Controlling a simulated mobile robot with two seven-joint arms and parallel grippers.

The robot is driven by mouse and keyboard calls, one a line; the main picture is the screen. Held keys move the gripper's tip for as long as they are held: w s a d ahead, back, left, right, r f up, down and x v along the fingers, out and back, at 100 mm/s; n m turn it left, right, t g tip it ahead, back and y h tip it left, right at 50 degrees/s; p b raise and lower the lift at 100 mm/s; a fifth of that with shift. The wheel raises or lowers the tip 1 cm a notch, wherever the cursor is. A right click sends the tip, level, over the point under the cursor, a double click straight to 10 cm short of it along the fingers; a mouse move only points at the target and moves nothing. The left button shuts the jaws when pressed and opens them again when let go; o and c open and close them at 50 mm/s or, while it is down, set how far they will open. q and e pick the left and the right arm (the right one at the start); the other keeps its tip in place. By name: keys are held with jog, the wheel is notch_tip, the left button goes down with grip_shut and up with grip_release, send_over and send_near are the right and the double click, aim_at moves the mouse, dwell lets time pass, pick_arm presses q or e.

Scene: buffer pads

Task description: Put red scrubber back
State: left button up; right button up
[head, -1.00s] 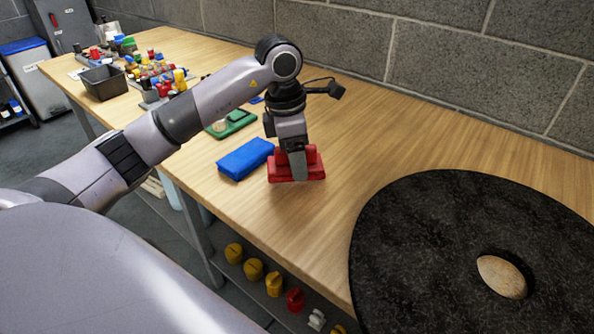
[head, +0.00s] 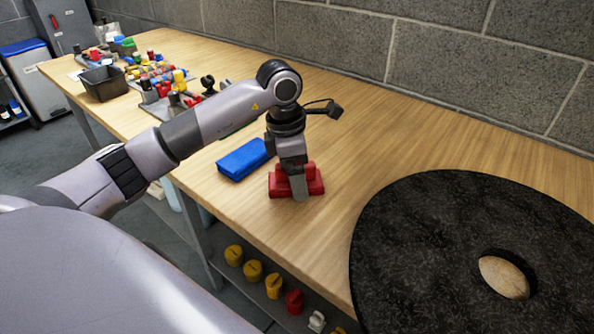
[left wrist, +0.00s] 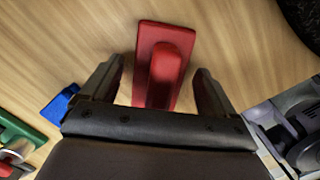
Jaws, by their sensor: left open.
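The red scrubber (head: 316,187) sits on the wooden table (head: 400,148) near the front edge, just right of a blue block. It also shows in the left wrist view (left wrist: 166,65), a flat red base with a raised red grip. My left gripper (head: 297,184) points down over it. In the left wrist view my left gripper (left wrist: 159,72) is open, with one finger on each side of the grip and a gap visible on both sides. One finger covers part of the scrubber in the head view. My right gripper is not in view.
The blue block (head: 243,158) lies close at the left of the scrubber. A green item (left wrist: 20,130) shows in the left wrist view. Sorted coloured parts and a dark bin (head: 103,84) stand at the far left. A black round slab (head: 420,260) is at the right. The table behind is clear.

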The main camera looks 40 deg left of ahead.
pick_arm(q)
jog(key=shift+r, duration=0.2)
notch_tip(320, 180, up, 12)
jog(key=s+a+p, duration=0.1)
jog(key=shift+a, duration=0.15)
jog(key=shift+s+f, duration=0.15)
dwell(0.4)
